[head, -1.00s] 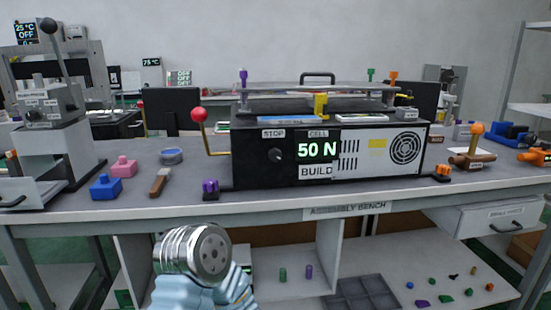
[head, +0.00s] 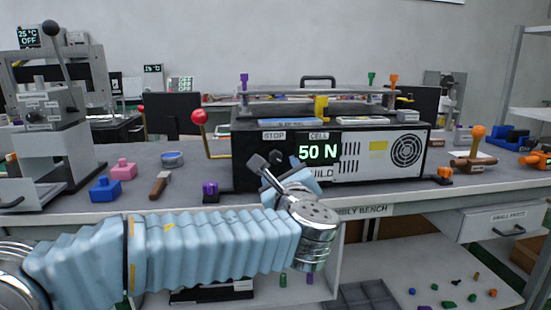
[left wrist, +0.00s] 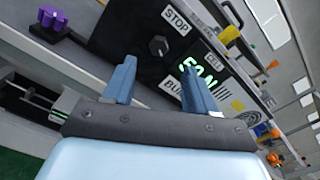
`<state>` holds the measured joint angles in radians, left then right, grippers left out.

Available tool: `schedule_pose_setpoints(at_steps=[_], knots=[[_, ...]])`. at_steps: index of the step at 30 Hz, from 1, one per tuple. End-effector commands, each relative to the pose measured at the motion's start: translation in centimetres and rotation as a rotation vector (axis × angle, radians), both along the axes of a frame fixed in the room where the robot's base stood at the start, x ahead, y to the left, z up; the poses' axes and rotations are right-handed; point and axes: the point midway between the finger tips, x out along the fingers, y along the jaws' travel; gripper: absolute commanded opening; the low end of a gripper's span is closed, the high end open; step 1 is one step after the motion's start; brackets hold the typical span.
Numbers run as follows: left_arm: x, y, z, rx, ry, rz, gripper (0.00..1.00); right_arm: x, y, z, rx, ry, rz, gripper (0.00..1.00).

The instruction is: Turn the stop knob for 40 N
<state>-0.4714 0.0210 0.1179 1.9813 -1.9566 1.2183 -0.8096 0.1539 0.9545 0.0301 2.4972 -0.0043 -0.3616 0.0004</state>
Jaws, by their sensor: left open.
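The black cell box (head: 385,160) stands on the assembly bench, with a lit display (head: 318,152) reading 50 N. The STOP label (head: 274,135) is on its front, left of the display. The round black stop knob (left wrist: 158,45) shows clearly below the STOP label in the left wrist view; in the head view my gripper partly hides that area. My left gripper (head: 268,168) is in front of the box's left front. In the left wrist view its two fingers (left wrist: 157,72) are apart and empty, with the knob beyond and between them. My right gripper is not in view.
A red-ball lever (head: 199,117) stands at the box's left side. A purple piece (head: 210,190) sits near its left front corner. Blue (head: 104,189) and pink (head: 121,169) blocks and a brown-handled tool (head: 159,185) lie farther left. An orange-ball lever (head: 478,132) stands right.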

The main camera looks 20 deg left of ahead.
Motion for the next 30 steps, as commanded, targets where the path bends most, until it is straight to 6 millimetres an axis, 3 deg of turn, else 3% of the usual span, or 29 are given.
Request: schedule_pose_setpoints(at_steps=[6, 12, 25, 30], knots=[[4.5, 2.6, 0.1, 0.0, 0.005, 0.003, 0.57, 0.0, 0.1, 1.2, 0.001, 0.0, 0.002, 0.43], [7.4, 4.3, 0.0, -0.001, 0.004, 0.002, 0.57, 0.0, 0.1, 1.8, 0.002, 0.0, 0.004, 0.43], [8.4, 4.8, -0.2, -0.001, 0.003, -0.001, 0.57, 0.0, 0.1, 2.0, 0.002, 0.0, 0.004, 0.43], [8.4, 4.8, -0.1, -0.001, 0.003, -0.001, 0.32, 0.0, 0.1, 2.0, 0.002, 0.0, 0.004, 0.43]])
